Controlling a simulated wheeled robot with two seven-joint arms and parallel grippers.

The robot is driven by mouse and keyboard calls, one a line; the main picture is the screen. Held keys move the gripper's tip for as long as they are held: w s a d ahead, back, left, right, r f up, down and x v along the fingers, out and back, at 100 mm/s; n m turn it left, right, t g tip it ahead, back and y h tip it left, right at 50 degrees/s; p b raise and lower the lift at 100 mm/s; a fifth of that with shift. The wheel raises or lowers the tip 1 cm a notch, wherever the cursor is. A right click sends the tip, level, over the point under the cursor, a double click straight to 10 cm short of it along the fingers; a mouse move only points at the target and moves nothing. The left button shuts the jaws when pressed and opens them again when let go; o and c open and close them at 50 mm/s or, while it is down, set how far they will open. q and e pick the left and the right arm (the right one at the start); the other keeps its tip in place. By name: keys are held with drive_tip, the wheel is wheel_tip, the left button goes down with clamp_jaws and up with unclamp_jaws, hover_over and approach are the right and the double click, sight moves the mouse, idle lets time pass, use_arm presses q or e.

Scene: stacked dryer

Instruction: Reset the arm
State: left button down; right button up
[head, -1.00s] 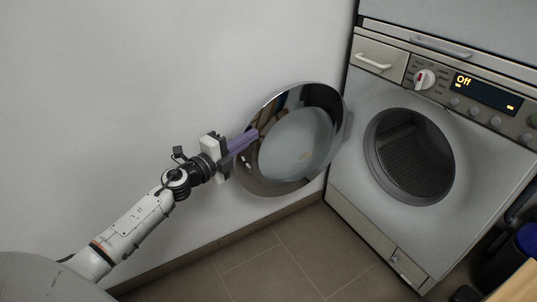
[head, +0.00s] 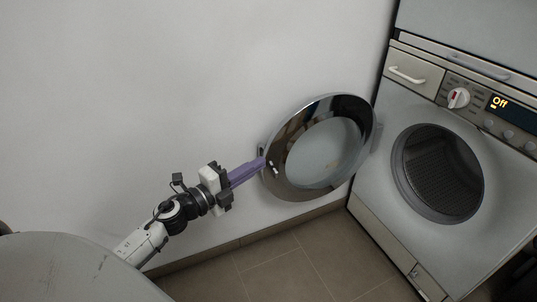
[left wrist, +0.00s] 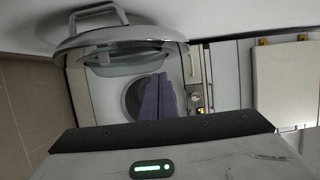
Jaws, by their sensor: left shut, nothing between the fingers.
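My left gripper (head: 262,163) comes in from the left in the head view, its purple fingers shut with nothing between them. The fingertips appear at the left rim of the round dryer door (head: 318,146); I cannot tell whether they touch it. The door stands wide open toward the wall, with a glass middle and chrome rim. In the left wrist view the purple fingers (left wrist: 158,98) lie in front of the dryer, and the door (left wrist: 125,42) with its handle (left wrist: 98,15) is at the upper left. My right gripper is not in view.
The dryer (head: 385,200) stands at the right with its drum opening (head: 437,173) uncovered and its display (head: 510,107) reading "Off". A white wall (head: 150,80) is behind the arm. Bare tiled floor (head: 290,262) lies below.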

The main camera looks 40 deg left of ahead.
use_arm(q)
drive_tip(key=shift+s, duration=0.15)
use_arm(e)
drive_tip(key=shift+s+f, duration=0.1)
